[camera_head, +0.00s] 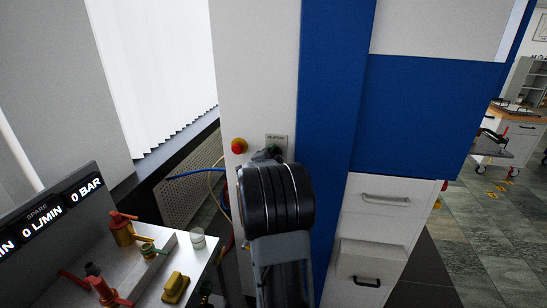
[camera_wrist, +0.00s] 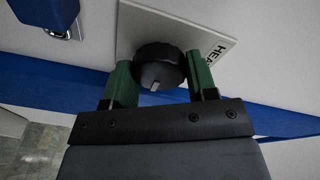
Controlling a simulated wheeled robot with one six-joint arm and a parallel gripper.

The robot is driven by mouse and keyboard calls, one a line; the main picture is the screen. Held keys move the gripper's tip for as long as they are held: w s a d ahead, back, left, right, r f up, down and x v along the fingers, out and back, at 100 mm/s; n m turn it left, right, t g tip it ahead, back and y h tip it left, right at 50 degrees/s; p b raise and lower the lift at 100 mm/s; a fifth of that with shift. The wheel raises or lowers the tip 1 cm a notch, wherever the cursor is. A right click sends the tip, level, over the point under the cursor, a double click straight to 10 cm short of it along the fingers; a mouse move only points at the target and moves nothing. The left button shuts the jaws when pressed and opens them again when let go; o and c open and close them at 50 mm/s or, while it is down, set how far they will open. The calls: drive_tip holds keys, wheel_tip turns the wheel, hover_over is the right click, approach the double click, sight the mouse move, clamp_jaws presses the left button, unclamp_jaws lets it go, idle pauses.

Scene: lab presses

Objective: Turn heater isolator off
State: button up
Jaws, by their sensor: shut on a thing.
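The heater isolator is a round black knob (camera_wrist: 158,64) on a light plate (camera_wrist: 222,50) whose lettering starts "HEA". A small pale mark shows on the knob's edge, low in the wrist view. My gripper (camera_wrist: 160,78) has its two green fingers on either side of the knob and is shut on it. In the head view, the plate (camera_head: 277,139) is on the white cabinet front, and my dark wrist hides most of the knob and the fingers.
A red and yellow emergency button (camera_head: 239,146) is just left of the plate. Blue and yellow cables (camera_head: 195,174) hang beside the cabinet. A bench with valves (camera_head: 122,230) and a glass (camera_head: 197,238) stands at left. White drawers (camera_head: 372,235) are at right.

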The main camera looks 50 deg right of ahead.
drive_tip(key=shift+s+f+n+t+b, duration=0.1)
drive_tip(key=shift+n+t+b, duration=0.65)
drive_tip(key=shift+n, duration=2.4)
drive_tip(key=shift+w+f+n+t+b, duration=0.2)
drive_tip(key=shift+n+b, duration=1)
drive_tip(key=shift+n, duration=1.9)
drive_tip(key=shift+s+f+n+t+b, duration=0.15)
drive_tip(key=shift+n+t+b, duration=0.6)
drive_tip(key=shift+n, duration=2.4)
drive_tip(key=shift+r+n, duration=0.1)
drive_tip(key=shift+n, duration=0.2)
drive_tip(key=o, duration=0.6)
drive_tip(key=shift+s+d, duration=0.1)
drive_tip(key=shift+d, duration=0.05)
drive_tip(key=o, duration=0.3)
drive_tip(key=shift+r, duration=0.1)
